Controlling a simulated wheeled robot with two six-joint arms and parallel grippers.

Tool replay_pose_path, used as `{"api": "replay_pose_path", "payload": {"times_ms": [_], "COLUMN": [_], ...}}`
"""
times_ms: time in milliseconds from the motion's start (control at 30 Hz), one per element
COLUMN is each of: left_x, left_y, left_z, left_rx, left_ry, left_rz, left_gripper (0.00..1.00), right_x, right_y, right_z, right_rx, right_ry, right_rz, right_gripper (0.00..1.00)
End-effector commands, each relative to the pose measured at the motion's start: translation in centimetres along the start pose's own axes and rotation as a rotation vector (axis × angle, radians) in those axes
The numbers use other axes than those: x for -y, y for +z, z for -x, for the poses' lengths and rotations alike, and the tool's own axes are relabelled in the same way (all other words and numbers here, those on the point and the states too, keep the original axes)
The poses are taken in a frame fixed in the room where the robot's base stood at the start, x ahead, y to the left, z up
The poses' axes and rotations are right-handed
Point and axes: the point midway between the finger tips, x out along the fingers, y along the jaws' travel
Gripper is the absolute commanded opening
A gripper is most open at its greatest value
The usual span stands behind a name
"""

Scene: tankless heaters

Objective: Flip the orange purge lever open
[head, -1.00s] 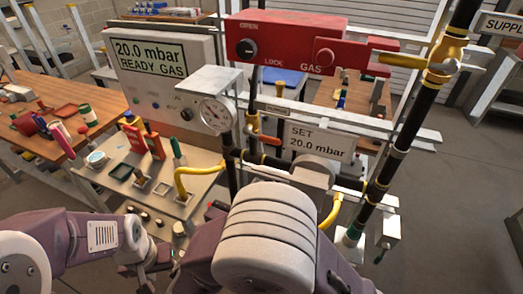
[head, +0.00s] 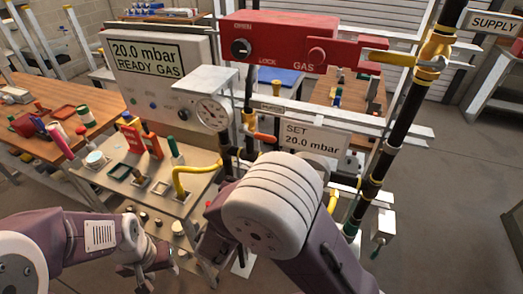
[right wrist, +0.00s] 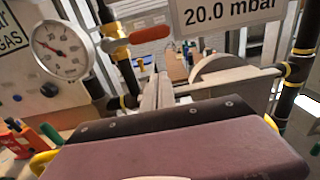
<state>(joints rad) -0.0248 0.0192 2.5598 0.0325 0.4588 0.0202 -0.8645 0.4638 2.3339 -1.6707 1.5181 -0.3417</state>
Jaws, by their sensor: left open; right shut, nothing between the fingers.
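The orange purge lever (head: 264,137) shows in the head view below the gauge shelf, sticking out to the right of its yellow valve body (head: 248,120). In the right wrist view the lever (right wrist: 150,33) lies nearly level, right of the brass fitting. My right gripper (right wrist: 161,82) is shut and empty; its fingertips appear below and slightly right of the lever, with a visible gap in the picture. In the head view my right arm hides that gripper. My left gripper (head: 140,268) is open, low at the left beside the bench.
A round gauge (head: 212,113) is left of the lever; a "SET 20.0 mbar" sign (head: 312,138) is right. A red gas box (head: 290,40) is above. Black pipes (head: 385,150) and a yellow hose (head: 180,180) are close by. Open floor lies at the right.

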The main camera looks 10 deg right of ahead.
Motion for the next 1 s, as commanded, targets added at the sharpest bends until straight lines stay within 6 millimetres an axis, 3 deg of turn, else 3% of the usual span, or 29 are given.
{"api": "replay_pose_path", "payload": {"times_ms": [100,300,700,1000], "left_x": [0.0,0.0,0.0,-0.1], "left_y": [-0.1,-0.2,-0.2,-0.3], "left_z": [1.2,1.7,1.8,3.2], "left_rx": [0.000,0.000,0.000,0.000], "left_ry": [0.000,0.000,0.000,0.000], "left_rz": [0.000,0.000,0.000,0.000], "left_gripper": [0.46,0.46,0.46,0.46], "right_x": [0.0,0.0,0.0,-0.9], "right_y": [2.2,3.8,3.9,4.4], "right_z": [-0.8,-1.2,-1.2,-0.6], "right_rx": [0.000,0.000,0.000,-0.001], "right_ry": [0.000,0.000,0.000,0.000], "right_rz": [-0.004,0.000,0.002,0.057], "right_gripper": [0.00,0.00,0.00,0.00]}}
